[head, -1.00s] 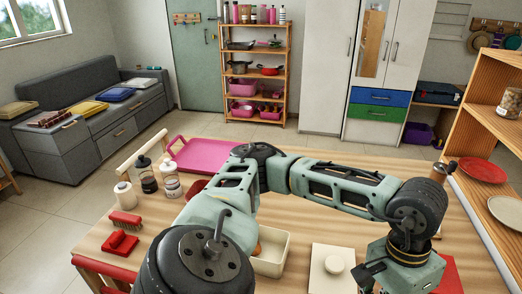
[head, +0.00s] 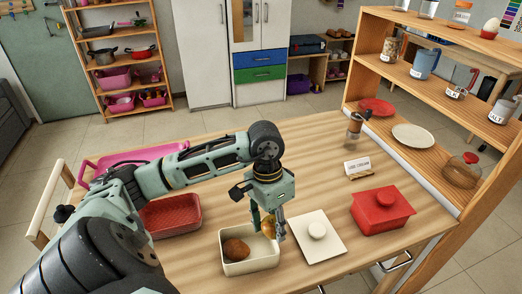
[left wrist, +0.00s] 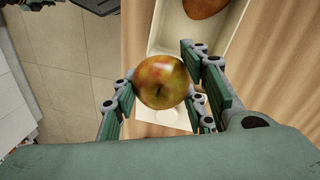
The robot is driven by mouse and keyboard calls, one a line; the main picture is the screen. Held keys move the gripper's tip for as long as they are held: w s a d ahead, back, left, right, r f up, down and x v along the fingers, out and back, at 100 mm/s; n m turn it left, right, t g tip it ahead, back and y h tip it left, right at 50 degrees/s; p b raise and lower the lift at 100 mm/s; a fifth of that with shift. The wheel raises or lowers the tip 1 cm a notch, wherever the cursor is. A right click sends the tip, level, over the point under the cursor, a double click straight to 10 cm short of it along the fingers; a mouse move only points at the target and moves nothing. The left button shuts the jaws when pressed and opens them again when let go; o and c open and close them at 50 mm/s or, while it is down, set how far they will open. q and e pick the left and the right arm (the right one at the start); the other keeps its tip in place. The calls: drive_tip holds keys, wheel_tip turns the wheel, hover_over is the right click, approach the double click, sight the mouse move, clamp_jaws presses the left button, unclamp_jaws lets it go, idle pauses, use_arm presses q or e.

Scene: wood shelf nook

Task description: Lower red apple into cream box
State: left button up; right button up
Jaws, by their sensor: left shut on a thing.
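The apple (head: 269,229), mottled red and yellow-green, is held between the fingers of my left gripper (head: 267,222). The apple also shows in the left wrist view (left wrist: 161,82), with the gripper fingers (left wrist: 158,92) shut on both its sides. The cream box (head: 250,267) stands open on the table. A brown roundish item (head: 236,248) lies in its left part. The apple appears at the box's right end, near the rim; its exact height above it is hard to tell. My right gripper is not in view.
A cream lid (head: 319,246) with a round knob lies just right of the box. A red lidded box (head: 381,212) is further right. A red ribbed tray (head: 170,215) lies behind left. A wooden shelf (head: 445,160) borders the table's right side.

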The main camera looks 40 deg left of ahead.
use_arm(q)
drive_tip(key=shift+s+a+f, duration=0.15)
drive_tip(key=shift+a, duration=0.4)
drive_tip(key=shift+s+a+f, duration=0.1)
drive_tip(key=shift+a, duration=0.45)
drive_tip(key=shift+s+a+f, duration=0.1)
drive_tip(key=shift+a, duration=0.2)
wheel_tip(320, 180, down, 6)
drive_tip(key=shift+r+b, duration=0.1)
drive_tip(key=shift+b, duration=0.85)
drive_tip(key=shift+f, duration=0.7)
drive_tip(key=shift+f+b, duration=0.3)
drive_tip(key=shift+f, duration=0.1)
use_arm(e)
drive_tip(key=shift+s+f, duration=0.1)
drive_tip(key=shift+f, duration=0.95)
use_arm(q)
drive_tip(key=shift+f, duration=0.2)
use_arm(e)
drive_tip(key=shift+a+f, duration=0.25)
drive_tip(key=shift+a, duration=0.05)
use_arm(q)
drive_tip(key=shift+f+b, duration=0.4)
drive_tip(key=shift+b, duration=0.35)
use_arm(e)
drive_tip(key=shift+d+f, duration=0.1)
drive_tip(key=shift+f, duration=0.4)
